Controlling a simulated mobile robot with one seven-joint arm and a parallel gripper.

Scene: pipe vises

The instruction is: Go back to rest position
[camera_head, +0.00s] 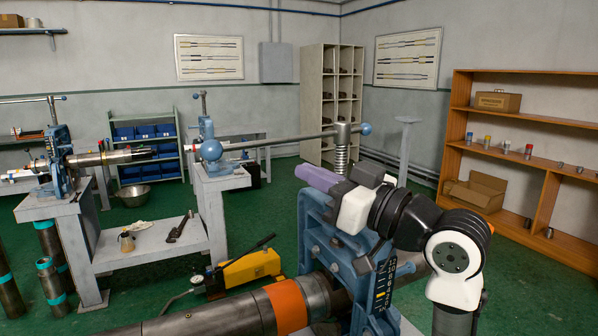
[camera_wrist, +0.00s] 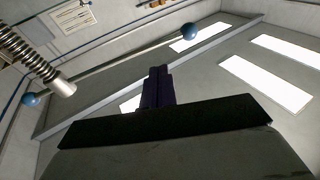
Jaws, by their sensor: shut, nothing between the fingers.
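My gripper (camera_head: 310,174) has purple fingers that are together and empty. It is raised just above the near blue pipe vise (camera_head: 325,232), beside its spring-wrapped screw (camera_head: 341,160), and points left. The vise's long handle bar (camera_head: 275,141) runs above and behind the fingers, with blue ball ends. A grey pipe with an orange band (camera_head: 287,305) lies through the vise's lower part. In the wrist view the closed fingers (camera_wrist: 157,82) point at the ceiling and upper wall. The screw (camera_wrist: 35,62) and a ball end (camera_wrist: 189,31) show there, apart from the fingers.
A workbench (camera_head: 150,250) with a second blue vise and pipe stands at left. A yellow hydraulic pump (camera_head: 250,270) sits on the green floor. An orange shelf unit (camera_head: 540,135) stands at right, a beige cabinet (camera_head: 312,100) at the back. Floor behind the vise is clear.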

